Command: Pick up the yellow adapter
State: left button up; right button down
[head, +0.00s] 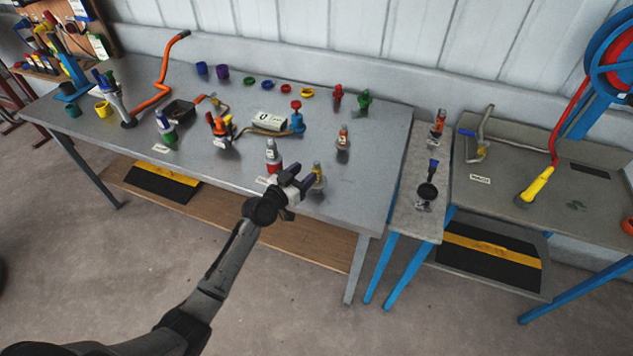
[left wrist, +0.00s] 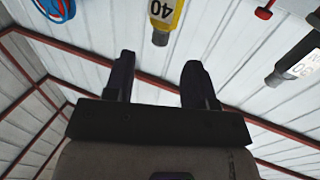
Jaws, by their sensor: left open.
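In the left wrist view the yellow body marked "40" (left wrist: 167,14) appears upside down, beyond the fingertips. The two dark fingers of my left gripper (left wrist: 158,62) are apart, with nothing between them. I cannot tell the exact gap between fingers and adapter. My right gripper is not in view.
A red-based adapter (head: 273,160) stands close to the left of my gripper, and another red-marked one (head: 343,140) stands behind. Several fittings and coloured rings spread over the grey table (head: 375,170).

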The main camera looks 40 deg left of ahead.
aim_at(317, 162)
pick_arm(q)
jog(key=shift+w+d+b, duration=0.1)
jog(key=shift+w+b, duration=0.25)
jog(key=shift+w, duration=2.7)
grip_shut()
